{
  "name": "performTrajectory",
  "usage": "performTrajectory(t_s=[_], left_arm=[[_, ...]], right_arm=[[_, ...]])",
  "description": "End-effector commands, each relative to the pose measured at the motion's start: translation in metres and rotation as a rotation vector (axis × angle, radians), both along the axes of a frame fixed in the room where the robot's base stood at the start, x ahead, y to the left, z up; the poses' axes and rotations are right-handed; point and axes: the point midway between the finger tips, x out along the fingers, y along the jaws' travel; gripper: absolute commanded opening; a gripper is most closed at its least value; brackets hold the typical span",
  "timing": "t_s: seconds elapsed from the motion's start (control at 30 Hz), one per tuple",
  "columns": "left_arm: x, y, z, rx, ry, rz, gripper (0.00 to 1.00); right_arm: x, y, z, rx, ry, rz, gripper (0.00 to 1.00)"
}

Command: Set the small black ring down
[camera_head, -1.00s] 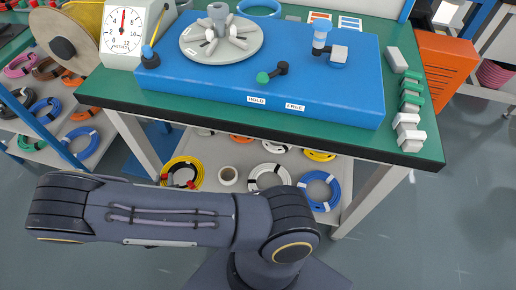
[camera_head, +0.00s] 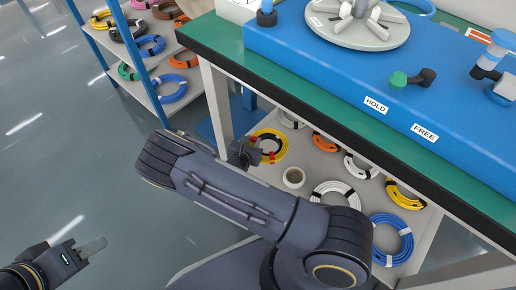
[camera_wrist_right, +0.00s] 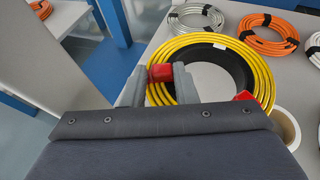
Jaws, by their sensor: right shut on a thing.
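The small black ring (camera_wrist_right: 237,62) lies over or inside a yellow coil (camera_wrist_right: 264,48) in the right wrist view; I cannot tell if they touch. Red blocks (camera_wrist_right: 161,73) show at its edge, one between my right fingers. My right gripper (camera_wrist_right: 158,88) is shut on the ring at that side. In the head view the right gripper (camera_head: 243,152) is at the left edge of the yellow coil (camera_head: 281,150), on the shelf under the bench. My left gripper (camera_head: 90,248) is low at the left, away from everything; its finger opening is unclear.
The shelf (camera_head: 318,160) also holds a white tape roll (camera_head: 293,177) and white, orange and blue coils. The green bench top (camera_head: 290,92) with a blue fixture (camera_head: 330,70) overhangs it. A bench leg (camera_head: 215,100) stands left of the gripper. Floor at left is clear.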

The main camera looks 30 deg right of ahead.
Motion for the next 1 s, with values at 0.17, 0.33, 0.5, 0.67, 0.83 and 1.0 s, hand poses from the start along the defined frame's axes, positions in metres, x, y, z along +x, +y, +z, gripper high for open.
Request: performTrajectory(t_s=[0.17,0.33,0.5,0.67,0.83,1.0], left_arm=[[0.0,0.0,-0.025,0.0,0.0,0.0,0.36],[0.0,0.0,-0.031,0.0,0.0,0.0,0.36],[0.0,0.0,-0.038,0.0,0.0,0.0,0.36],[0.0,0.0,-0.051,0.0,0.0,0.0,0.36],[0.0,0.0,-0.052,0.0,0.0,0.0,0.36],[0.0,0.0,-0.052,0.0,0.0,0.0,0.36]], right_arm=[[0.021,-0.02,-0.038,-0.003,-0.001,0.0,0.0],[0.03,-0.029,-0.05,-0.002,0.0,-0.001,0.0],[0.036,-0.033,-0.059,-0.001,-0.001,0.0,0.0],[0.038,-0.035,-0.085,-0.002,0.0,0.002,0.0],[0.038,-0.035,-0.09,-0.002,-0.002,0.001,0.0],[0.038,-0.034,-0.09,-0.001,-0.002,0.001,0.0]])
